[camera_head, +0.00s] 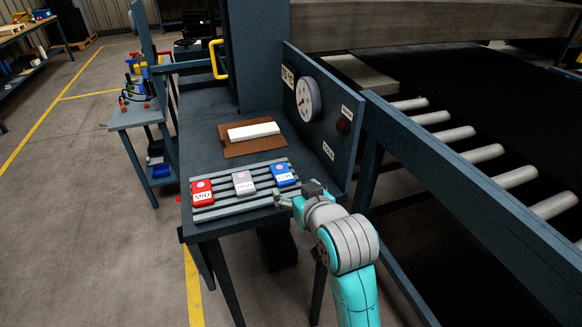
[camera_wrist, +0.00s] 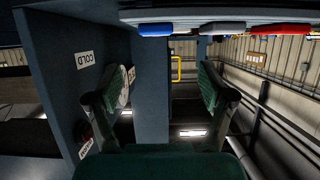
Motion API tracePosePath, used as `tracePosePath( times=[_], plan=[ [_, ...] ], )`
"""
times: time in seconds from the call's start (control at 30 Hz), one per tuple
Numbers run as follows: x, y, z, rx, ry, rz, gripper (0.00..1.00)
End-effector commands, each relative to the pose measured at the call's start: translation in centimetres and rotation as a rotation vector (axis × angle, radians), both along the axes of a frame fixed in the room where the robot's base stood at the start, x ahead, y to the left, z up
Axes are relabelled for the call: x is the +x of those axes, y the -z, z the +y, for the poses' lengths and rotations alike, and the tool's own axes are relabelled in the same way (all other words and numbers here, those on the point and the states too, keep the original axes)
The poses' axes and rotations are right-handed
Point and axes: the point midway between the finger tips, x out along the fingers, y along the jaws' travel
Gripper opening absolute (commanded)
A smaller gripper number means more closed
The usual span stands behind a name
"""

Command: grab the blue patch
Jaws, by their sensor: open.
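The blue patch (camera_head: 283,174) lies at the right end of a slatted rack (camera_head: 232,205) on the press table, with a label on its top. My gripper (camera_head: 294,196) is just in front of the blue patch, near the rack's front right corner, apart from it. In the wrist view the picture is upside down; the blue patch (camera_wrist: 155,30) shows at the top edge, outside my open gripper (camera_wrist: 163,80). Nothing is between the fingers.
A grey patch (camera_head: 244,183) and a red patch (camera_head: 202,192) lie left of the blue one. Behind them is a white block (camera_head: 253,131) on a brown board (camera_head: 233,150). A panel with a gauge (camera_head: 308,99) stands close on the right, beside a roller conveyor (camera_head: 485,153).

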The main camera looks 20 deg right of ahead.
Motion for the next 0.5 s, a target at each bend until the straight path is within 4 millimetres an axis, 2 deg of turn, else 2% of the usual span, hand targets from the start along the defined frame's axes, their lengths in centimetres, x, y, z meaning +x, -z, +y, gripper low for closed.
tracePosePath(
  times=[0.3, 0.5],
  plan=[
    [3.7, 1.4, 0.0, 0.000, 0.000, 0.003, 0.81],
    [5.2, 2.0, 0.0, 0.000, 0.000, 0.001, 0.81]
  ],
)
